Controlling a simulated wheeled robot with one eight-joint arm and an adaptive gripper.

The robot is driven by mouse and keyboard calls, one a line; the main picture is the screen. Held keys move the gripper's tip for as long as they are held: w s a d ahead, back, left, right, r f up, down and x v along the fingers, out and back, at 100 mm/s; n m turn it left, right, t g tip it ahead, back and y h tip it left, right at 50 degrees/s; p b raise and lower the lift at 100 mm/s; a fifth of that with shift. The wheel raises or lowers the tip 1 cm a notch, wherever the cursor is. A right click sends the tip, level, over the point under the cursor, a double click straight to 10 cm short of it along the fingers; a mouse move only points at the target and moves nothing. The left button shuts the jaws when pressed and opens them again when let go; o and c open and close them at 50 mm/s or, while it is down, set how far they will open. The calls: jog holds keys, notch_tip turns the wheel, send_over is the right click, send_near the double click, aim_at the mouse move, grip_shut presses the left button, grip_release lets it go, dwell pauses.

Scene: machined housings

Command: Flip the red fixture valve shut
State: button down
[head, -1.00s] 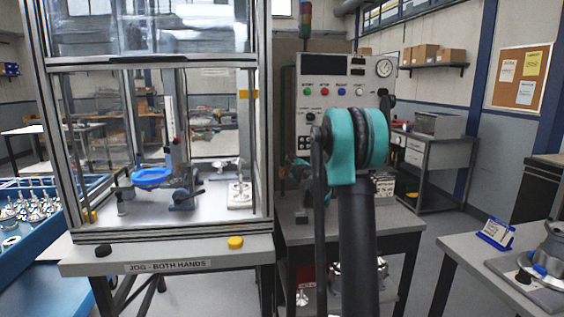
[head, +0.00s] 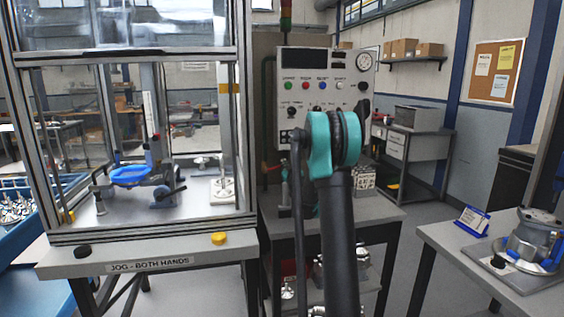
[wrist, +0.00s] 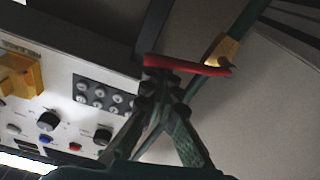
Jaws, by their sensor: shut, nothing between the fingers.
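The red valve lever (wrist: 192,66) lies nearly level across the upper middle of the wrist view. Its right end meets a brass-coloured valve body (wrist: 222,49) on a dark green pipe (wrist: 250,16) that runs diagonally. The lever sits at an angle to the pipe. My gripper (wrist: 162,82) is shut and empty, its fingertips at the lever's left part. I cannot tell whether they touch it. In the head view my arm hides most of my gripper, and the lever is too small to make out clearly.
A control panel (head: 312,75) with knobs and buttons stands behind my arm; its knobs (wrist: 49,121) are close in the wrist view. A glazed press enclosure (head: 240,150) stands left. A table (head: 450,240) with a blue-framed card (head: 473,220) is at right.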

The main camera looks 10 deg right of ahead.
jog(key=shift+d+f+m+h, duration=0.15)
jog(key=shift+f+m, duration=0.4)
jog(key=shift+m, duration=0.3)
jog(key=shift+d+f+m+h, duration=0.15)
jog(key=shift+f+m, duration=0.4)
jog(key=shift+m, duration=0.3)
notch_tip(320, 180, up, 10)
jog(key=shift+r, duration=0.1)
jog(key=s+a+f+g, duration=0.3)
jog(key=s+f, duration=0.7)
jog(key=s, duration=0.8)
jog(key=s+a+f+g, duration=0.3)
jog(key=s+f+g, duration=0.4)
jog(key=s, duration=1.2)
jog(key=s+a+f+g, duration=0.3)
jog(key=s+f+g, duration=0.2)
jog(key=s+f, duration=0.9)
jog(key=s, duration=0.5)
jog(key=shift+a+f+n, duration=0.3)
jog(key=shift+a+f, duration=0.05)
